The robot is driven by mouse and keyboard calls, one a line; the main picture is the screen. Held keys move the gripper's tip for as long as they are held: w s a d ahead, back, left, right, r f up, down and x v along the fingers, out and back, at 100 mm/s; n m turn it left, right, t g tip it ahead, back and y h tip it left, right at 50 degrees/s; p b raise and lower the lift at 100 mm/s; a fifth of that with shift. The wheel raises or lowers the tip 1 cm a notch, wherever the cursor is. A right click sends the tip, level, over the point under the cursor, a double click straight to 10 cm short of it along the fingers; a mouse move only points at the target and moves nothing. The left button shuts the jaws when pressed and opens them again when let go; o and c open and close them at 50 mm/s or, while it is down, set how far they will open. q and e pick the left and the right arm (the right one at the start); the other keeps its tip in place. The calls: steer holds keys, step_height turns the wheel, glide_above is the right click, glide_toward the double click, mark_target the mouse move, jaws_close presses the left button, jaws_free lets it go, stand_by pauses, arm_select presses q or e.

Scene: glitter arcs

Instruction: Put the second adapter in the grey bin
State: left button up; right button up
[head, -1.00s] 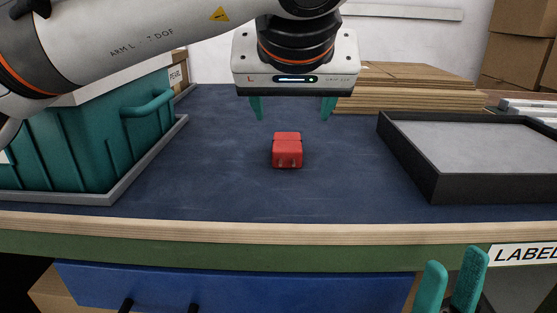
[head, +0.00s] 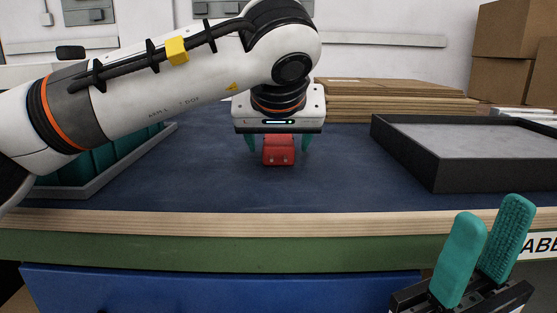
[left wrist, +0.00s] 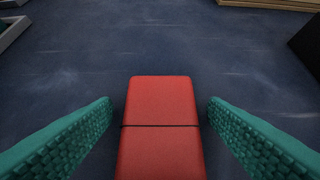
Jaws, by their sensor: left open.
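A red two-pin adapter (head: 279,151) stands on the dark blue table top. My left gripper (head: 278,146) is open and points down over it, with one teal finger on each side. In the left wrist view the adapter (left wrist: 161,125) lies between the two open fingers (left wrist: 161,137), with a gap on both sides. My right gripper (head: 493,207) is at the lower right, in front of the table, its fingers apart with nothing seen between them.
Flat cardboard sheets (head: 395,102) are stacked behind. The table between adapter and tray is clear. The wooden front edge (head: 260,222) runs across.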

arm_select(q)
steer(key=c, duration=1.2)
steer(key=shift+r, duration=0.1)
